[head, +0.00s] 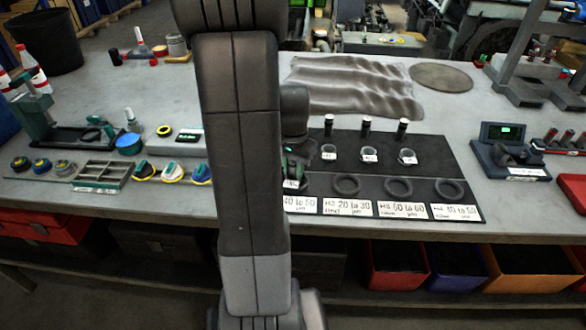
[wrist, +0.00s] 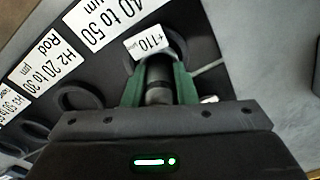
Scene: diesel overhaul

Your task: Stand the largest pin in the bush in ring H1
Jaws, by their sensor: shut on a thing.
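My gripper (wrist: 158,88) is shut on a dark pin (wrist: 158,72), held between its green fingers. In the head view my gripper (head: 290,168) is partly hidden by my arm at the left end of the black board. Beyond the pin is a dark ring (wrist: 180,50) beside the "40 to 50" label, at the H1 place, with a "+110" tag (wrist: 148,42) at it. Whether the pin's end is inside the bush or above it I cannot tell.
Three tagged bushes (head: 369,155) stand before those pins. Rings H2 (head: 346,193), H3 (head: 397,195) and H4 (head: 449,198) look empty. A grey cloth (head: 350,85) lies behind the board. A digital gauge (head: 505,165) stands right; a grey divided tray (head: 100,174) lies left.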

